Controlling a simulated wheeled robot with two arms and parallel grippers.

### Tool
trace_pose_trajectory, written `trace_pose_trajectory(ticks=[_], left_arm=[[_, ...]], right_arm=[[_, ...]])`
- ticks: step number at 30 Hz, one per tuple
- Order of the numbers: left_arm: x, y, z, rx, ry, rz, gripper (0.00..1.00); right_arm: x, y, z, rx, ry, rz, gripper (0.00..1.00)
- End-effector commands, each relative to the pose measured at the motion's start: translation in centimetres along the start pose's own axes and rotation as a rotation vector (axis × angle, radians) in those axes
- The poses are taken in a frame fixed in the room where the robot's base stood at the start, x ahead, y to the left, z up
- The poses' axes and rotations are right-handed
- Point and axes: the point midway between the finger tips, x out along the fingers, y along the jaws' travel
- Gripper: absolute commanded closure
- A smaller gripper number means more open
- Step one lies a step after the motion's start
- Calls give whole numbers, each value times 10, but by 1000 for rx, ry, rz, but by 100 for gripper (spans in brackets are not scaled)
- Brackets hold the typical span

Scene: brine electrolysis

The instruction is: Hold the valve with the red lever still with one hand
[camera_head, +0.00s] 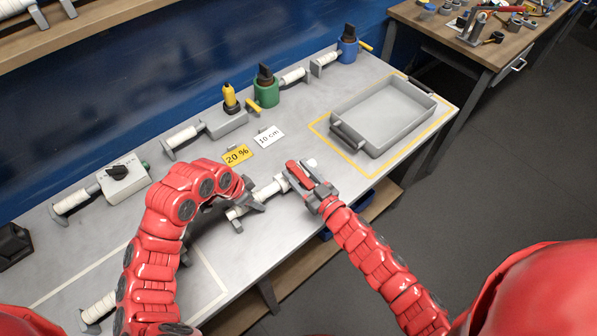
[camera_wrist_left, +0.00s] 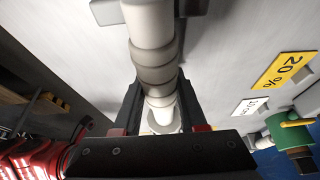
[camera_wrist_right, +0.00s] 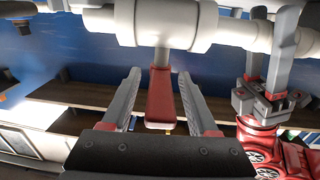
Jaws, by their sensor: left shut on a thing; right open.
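The valve with the red lever has a white tee body (camera_wrist_right: 165,24) and a white pipe in line with it (camera_wrist_left: 152,50). Its red lever (camera_wrist_right: 160,92) points down between the right fingers in the right wrist view. My left gripper (camera_head: 250,200) is shut on the white pipe to one side of the tee, and also shows in the right wrist view (camera_wrist_right: 270,75). My right gripper (camera_head: 308,188) is open, with a finger on each side of the lever and visible gaps. In the head view the two grippers partly hide the valve.
A grey tray (camera_head: 408,128) stands inside a yellow outline on the right of the table. Behind are a yellow 20 % card (camera_head: 237,154), a white 10 cm card (camera_head: 269,138), a green-bodied valve (camera_head: 265,94) and a blue-bodied valve (camera_head: 348,50). A black-knobbed box (camera_head: 122,184) stands left.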

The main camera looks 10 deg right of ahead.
Motion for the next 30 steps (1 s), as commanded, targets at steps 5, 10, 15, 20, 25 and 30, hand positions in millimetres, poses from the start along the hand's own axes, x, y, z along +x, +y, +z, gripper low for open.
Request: trace_pose_trajectory(ticks=[5, 10, 15, 20, 25, 30], left_arm=[[0, 0, 0, 0, 0, 0, 100], [0, 0, 0, 0, 0, 0, 100], [0, 0, 0, 0, 0, 0, 100], [0, 0, 0, 0, 0, 0, 100], [0, 0, 0, 0, 0, 0, 100], [0, 0, 0, 0, 0, 0, 100]], right_arm=[[0, 0, 0, 0, 0, 0, 40], [0, 0, 0, 1, 0, 0, 65], [0, 0, 0, 1, 0, 0, 96], [0, 0, 0, 1, 0, 0, 100], [0, 0, 0, 1, 0, 0, 100], [0, 0, 0, 1, 1, 0, 100]])
